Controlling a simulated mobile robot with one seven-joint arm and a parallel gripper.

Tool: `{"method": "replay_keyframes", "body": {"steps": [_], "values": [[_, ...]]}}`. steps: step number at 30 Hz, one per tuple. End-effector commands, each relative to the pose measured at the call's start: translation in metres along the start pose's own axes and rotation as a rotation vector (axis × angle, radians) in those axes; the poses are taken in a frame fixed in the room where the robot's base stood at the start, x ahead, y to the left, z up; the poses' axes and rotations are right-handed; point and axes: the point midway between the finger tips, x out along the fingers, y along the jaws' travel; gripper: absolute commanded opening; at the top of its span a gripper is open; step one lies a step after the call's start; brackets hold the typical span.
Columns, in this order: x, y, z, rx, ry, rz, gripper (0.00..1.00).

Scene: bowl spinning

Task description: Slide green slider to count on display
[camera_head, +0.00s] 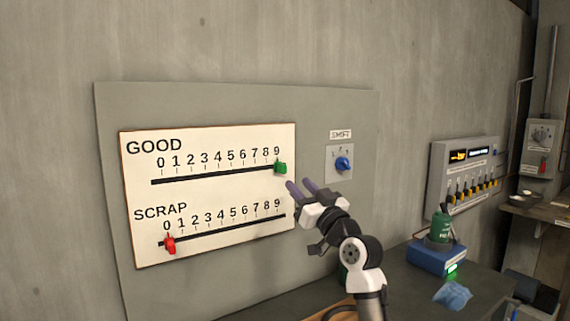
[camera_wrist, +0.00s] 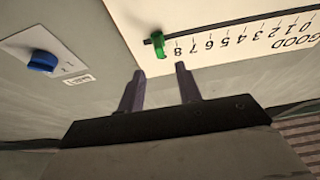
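The green slider (camera_head: 280,168) sits at the 9 end of the GOOD scale on the white panel (camera_head: 210,210). It also shows in the wrist view (camera_wrist: 158,44), where the picture is upside down. The red slider (camera_head: 170,244) sits near 0 on the SCRAP scale. My gripper (camera_head: 300,187) is just below and right of the green slider, pointing towards the panel. In the wrist view its two fingers (camera_wrist: 160,84) are apart with nothing between them, and the green slider is ahead of them, apart from them. I cannot make out a count on any display.
A blue rotary knob (camera_head: 343,163) marked SHIFT is right of the panel. A grey box (camera_head: 465,180) with lit displays and several yellow levers hangs farther right. A green-and-blue device (camera_head: 438,245) and a blue cloth (camera_head: 453,296) are on the bench below.

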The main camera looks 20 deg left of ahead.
Motion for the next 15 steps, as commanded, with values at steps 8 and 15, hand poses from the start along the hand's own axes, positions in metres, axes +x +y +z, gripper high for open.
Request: {"method": "replay_keyframes", "body": {"steps": [8, 15], "values": [[0.057, -0.001, -0.003, 0.000, -0.002, -0.001, 0.35], [0.077, 0.000, -0.001, 0.000, -0.001, 0.000, 0.35]]}}
